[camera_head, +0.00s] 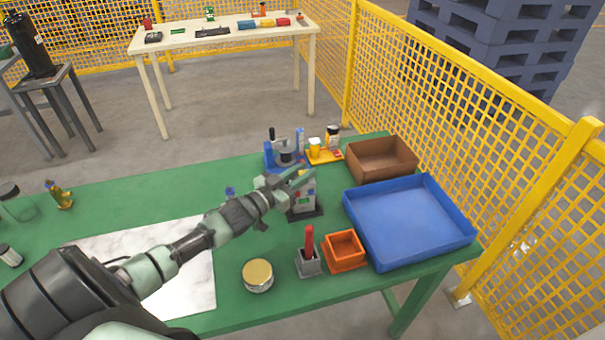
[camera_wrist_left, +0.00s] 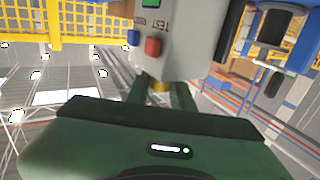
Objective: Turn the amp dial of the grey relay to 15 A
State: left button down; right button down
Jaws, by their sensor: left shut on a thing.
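The grey relay (camera_head: 303,203) stands on a dark base on the green table. In the left wrist view the relay (camera_wrist_left: 182,32) shows a red button, a blue button, a green patch and the word TEST. My left gripper (camera_head: 298,179) reaches it from the left, at its upper part. In the wrist view the two fingers of the left gripper (camera_wrist_left: 160,88) are closed on a small yellowish amp dial (camera_wrist_left: 158,85) at the relay's face. The fingers hide most of the dial, and I cannot read its setting. My right gripper is not in view.
A blue device (camera_head: 284,157) and a yellow stand (camera_head: 322,155) are behind the relay. A red-handled tool in a grey holder (camera_head: 309,262), an orange bin (camera_head: 345,250), a blue tray (camera_head: 408,222) and a brown box (camera_head: 382,160) are nearby. A round tin (camera_head: 258,275) stands in front.

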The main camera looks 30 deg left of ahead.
aim_at(299, 175)
pick_arm(q)
jog(key=c, duration=1.2)
grip_release()
jog(key=s, duration=0.2)
jog(key=s+a, duration=0.1)
jog(key=s, duration=0.3)
jog(key=shift+s+a+f+b, duration=0.1)
jog(key=shift+s+a+b, duration=0.15)
jog(key=shift+b, duration=0.15)
jog(key=shift+s+a, duration=0.15)
jog(key=shift+s, duration=0.4)
